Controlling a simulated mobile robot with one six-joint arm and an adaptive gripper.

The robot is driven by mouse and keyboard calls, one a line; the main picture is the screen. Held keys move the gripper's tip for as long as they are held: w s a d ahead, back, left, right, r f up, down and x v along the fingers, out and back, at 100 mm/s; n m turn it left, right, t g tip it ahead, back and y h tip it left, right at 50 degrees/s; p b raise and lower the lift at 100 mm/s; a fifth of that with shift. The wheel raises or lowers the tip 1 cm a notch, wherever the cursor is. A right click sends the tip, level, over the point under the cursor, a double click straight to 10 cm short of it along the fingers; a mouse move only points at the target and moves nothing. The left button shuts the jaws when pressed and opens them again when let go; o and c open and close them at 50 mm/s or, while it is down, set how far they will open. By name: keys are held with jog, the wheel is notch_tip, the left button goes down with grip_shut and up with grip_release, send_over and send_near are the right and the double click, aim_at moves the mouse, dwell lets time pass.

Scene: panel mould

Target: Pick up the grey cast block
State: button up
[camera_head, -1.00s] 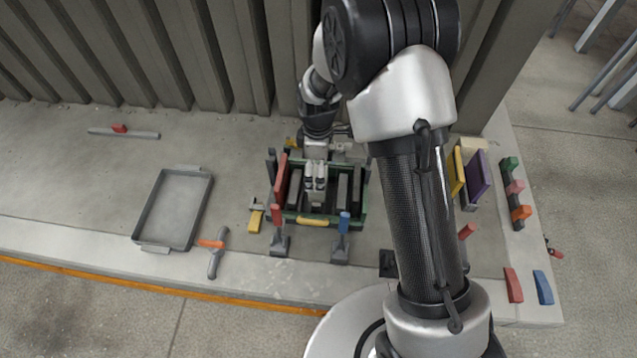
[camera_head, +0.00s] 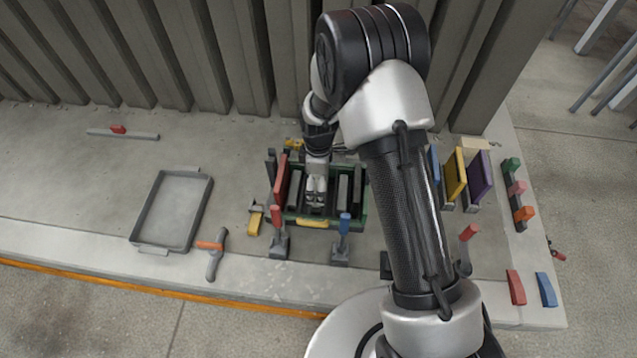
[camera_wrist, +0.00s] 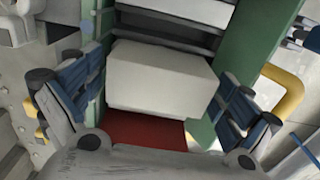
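The grey cast block (camera_wrist: 160,78) shows in the wrist view as a pale grey block inside the green-walled mould (camera_wrist: 262,45). My gripper (camera_wrist: 158,105) is open. Its blue-padded fingers stand to the left and right of the block, with a gap on each side. In the head view my gripper (camera_head: 316,197) is down over the middle of the mould (camera_head: 361,217), among dark grey bars. There I cannot tell the block apart from the gripper and the bars.
A red plate (camera_head: 281,182) stands at the mould's left side, and a yellow handle (camera_head: 312,222) is at its front. Two clamps, red-handled (camera_head: 276,217) and blue-handled (camera_head: 344,223), stand in front. An empty tray (camera_head: 151,242) lies left. Coloured panels (camera_head: 455,175) stand right.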

jog(key=c, duration=1.1)
